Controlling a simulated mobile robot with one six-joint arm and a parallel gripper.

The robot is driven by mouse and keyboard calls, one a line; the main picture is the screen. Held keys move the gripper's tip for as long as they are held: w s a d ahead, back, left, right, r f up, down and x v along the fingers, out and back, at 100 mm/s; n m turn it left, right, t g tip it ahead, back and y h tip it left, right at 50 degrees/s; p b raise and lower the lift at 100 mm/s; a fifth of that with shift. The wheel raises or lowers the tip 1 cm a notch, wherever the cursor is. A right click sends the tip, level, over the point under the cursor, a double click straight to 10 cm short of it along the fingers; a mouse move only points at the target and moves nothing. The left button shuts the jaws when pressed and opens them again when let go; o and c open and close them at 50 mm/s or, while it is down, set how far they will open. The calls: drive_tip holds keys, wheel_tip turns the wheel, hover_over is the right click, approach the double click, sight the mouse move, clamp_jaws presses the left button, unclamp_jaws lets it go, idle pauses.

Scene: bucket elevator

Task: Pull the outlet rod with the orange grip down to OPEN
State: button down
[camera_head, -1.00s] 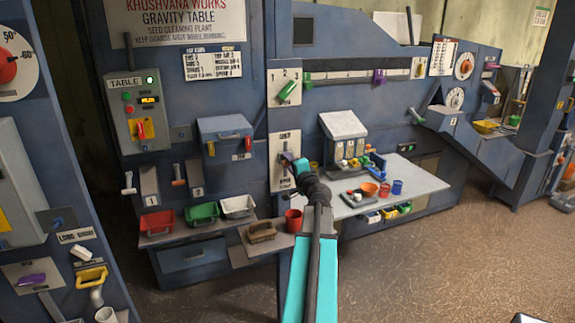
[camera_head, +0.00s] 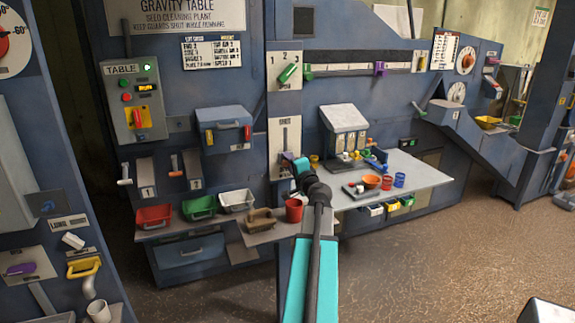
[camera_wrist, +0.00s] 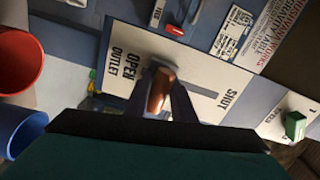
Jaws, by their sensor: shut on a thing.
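The outlet plate (camera_head: 274,135) is a pale upright panel with a dark vertical slot, left of the bench. In the wrist view the plate (camera_wrist: 205,70) lies sideways, with OUTLET and OPEN at its left end and SHUT at its right. The orange grip (camera_wrist: 160,88) sits beside the word OPEN, at that end of the slot. My gripper (camera_wrist: 162,98) is shut on the orange grip, one dark finger on each side. In the head view my gripper (camera_head: 291,166) is at the lower part of the plate and hides the grip; the slot shows above it.
A red cup (camera_head: 294,211) stands on the shelf just below my gripper. Red, green and white bins (camera_head: 237,201) and a brown brush (camera_head: 261,220) are to the left. The bench (camera_head: 420,178) with small cups is to the right. A green handle (camera_head: 288,73) is above the plate.

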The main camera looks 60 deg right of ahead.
drive_tip(key=shift+s+f+b, duration=0.1)
drive_tip(key=shift+f+b, duration=0.45)
drive_tip(key=shift+f, duration=0.25)
drive_tip(key=c, duration=1.6)
unclamp_jaws()
drive_tip(key=shift+s+a, duration=0.1)
drive_tip(key=b+v, duration=0.4)
drive_tip(key=v, duration=0.7)
